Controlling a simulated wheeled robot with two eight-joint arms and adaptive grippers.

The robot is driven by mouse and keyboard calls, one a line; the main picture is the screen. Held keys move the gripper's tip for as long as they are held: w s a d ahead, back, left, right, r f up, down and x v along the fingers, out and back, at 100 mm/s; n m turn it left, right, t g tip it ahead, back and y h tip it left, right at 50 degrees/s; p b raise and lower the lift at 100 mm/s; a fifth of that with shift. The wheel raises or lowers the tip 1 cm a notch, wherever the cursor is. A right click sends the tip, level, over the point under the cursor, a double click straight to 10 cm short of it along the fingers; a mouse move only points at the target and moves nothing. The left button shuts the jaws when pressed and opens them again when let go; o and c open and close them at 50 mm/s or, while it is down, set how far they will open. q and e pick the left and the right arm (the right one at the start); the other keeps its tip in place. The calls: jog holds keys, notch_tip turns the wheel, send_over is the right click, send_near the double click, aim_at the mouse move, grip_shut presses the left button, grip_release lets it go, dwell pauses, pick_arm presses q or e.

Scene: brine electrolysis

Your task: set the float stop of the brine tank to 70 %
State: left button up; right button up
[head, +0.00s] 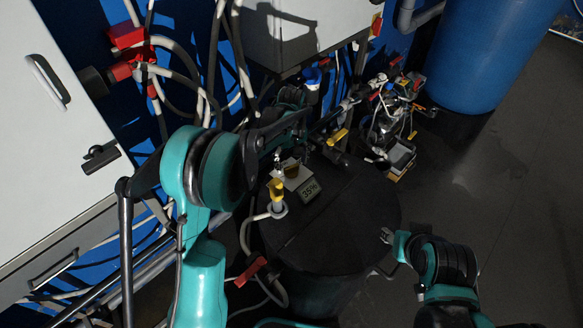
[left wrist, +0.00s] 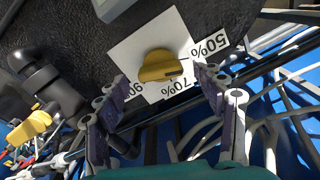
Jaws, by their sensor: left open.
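The black brine tank (head: 345,215) stands at the middle of the head view. On its lid are a small display (head: 310,189) reading 35% and a white plate with a yellow knob. In the left wrist view the yellow knob (left wrist: 160,66) sits on the white plate (left wrist: 128,50), with 50%, 70% and 90% labels around it. I cannot tell which label it points to. My left gripper (head: 291,153) is over the plate, fingers apart; the knob shows beyond and between the fingertips (left wrist: 160,85), apparently untouched. My right gripper (head: 385,252) is beside the tank, its jaws unclear.
A yellow-topped fitting (head: 276,192) with a hose rises from the lid near the plate. Dark pipework (left wrist: 45,80) stands left of the knob in the wrist view. Cables and hoses crowd the wall behind. A blue tank (head: 490,50) stands back right; the floor at right is clear.

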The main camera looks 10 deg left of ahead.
pick_arm(q)
jog(key=shift+f, duration=1.25)
jog(key=c, duration=1.2)
jog(key=shift+o, duration=0.2)
